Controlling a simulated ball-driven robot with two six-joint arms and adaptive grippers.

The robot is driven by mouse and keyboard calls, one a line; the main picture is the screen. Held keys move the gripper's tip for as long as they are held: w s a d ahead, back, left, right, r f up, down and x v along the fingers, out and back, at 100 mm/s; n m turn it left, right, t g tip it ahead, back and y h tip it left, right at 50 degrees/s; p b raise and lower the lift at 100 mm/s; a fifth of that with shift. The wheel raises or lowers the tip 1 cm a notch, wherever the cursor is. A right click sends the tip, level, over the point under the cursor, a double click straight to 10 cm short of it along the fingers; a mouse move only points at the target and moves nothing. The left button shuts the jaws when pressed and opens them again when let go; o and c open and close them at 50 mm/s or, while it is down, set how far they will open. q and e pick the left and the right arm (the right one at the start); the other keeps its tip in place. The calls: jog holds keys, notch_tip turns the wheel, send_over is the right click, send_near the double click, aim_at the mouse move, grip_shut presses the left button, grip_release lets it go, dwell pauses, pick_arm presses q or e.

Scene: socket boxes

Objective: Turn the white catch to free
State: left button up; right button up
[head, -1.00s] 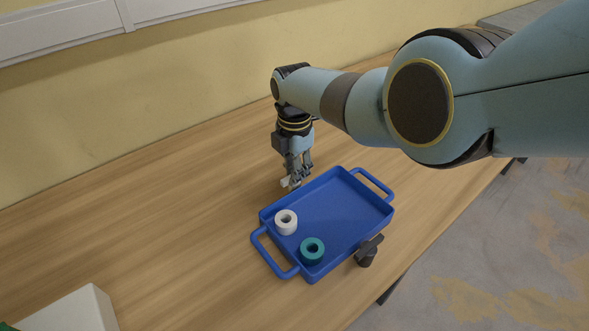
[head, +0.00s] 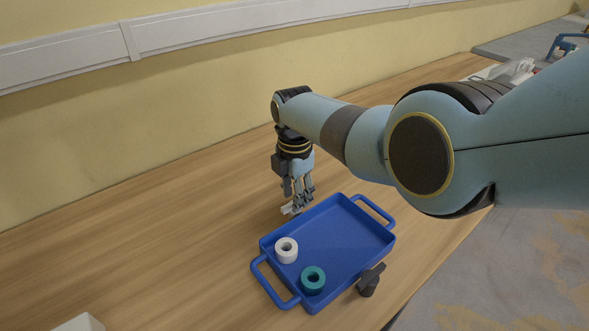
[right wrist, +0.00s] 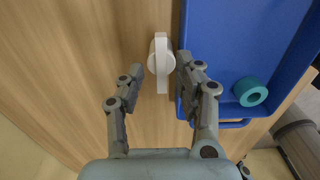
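The white catch (right wrist: 161,64) stands on the table just beside the blue tray's (head: 333,235) long side. In the right wrist view its bar runs roughly parallel to that side. In the head view only a small part of the catch (head: 288,210) shows below the fingers. My right gripper (right wrist: 160,68) is open and points down, with one finger on each side of the catch. The finger on the tray side is very close to it; I cannot tell if it touches. The gripper (head: 298,207) also shows in the head view. My left gripper is not in view.
The tray holds a white ring (head: 278,254) and a teal ring (head: 313,289). A dark catch (head: 369,283) stands at the tray's opposite long side, near the table edge. A white box (head: 78,323) is at the lower left.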

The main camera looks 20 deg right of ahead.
notch_tip(320, 180, up, 11)
dwell(0.3)
jog(key=shift+f, duration=0.1)
